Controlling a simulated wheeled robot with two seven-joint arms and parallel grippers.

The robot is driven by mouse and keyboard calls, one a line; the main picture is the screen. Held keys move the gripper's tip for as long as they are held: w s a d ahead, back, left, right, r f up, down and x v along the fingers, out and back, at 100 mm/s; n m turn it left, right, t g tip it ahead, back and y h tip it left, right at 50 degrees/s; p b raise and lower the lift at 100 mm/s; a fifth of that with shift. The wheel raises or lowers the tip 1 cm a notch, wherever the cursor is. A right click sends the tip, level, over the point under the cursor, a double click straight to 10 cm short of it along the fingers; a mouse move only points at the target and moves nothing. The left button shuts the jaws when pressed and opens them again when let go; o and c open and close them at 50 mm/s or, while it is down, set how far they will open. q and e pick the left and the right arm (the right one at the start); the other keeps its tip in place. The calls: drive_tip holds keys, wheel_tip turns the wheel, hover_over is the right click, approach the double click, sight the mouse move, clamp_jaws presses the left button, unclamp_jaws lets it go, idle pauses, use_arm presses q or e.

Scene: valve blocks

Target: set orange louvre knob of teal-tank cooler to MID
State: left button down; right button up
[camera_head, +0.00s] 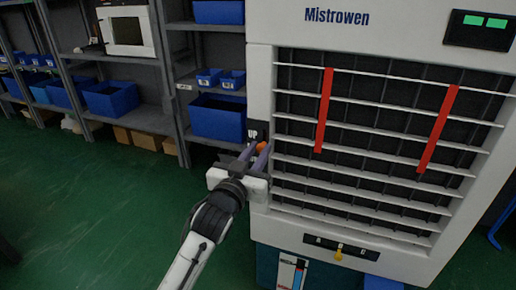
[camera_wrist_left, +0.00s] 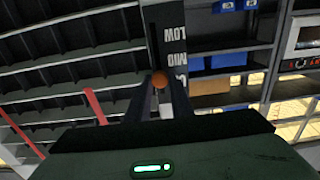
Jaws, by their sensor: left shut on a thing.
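The white cooler (camera_head: 260,70) stands at the right in the head view, with a teal tank (camera_head: 265,265) at its base. The orange louvre knob (camera_head: 262,147) is at the left edge of its grille, just below the UP label (camera_head: 252,133). My left gripper (camera_head: 257,151) is shut on the knob. In the left wrist view the knob (camera_wrist_left: 159,81) sits between my left gripper's fingertips (camera_wrist_left: 160,85). The LOW label (camera_wrist_left: 177,38) and MID label (camera_wrist_left: 179,62) run beside its slot; the knob is level with a partly hidden label past MID. My right gripper is out of view.
Red strips (camera_head: 323,110) hang on the louvres. A yellow knob (camera_head: 339,253) sits on a lower panel, and a display (camera_head: 482,28) shows green at the top right. Shelves with blue bins (camera_head: 218,118) stand behind at the left. The green floor (camera_head: 90,220) is open.

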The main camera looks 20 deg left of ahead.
use_arm(q)
wheel_tip(320, 180, down, 2)
drive_tip(key=shift+f, duration=0.1)
drive_tip(key=c, duration=1.6)
unclamp_jaws()
drive_tip(key=s, duration=1)
drive_tip(key=shift+s+a, duration=0.15)
drive_tip(key=shift+s, duration=0.05)
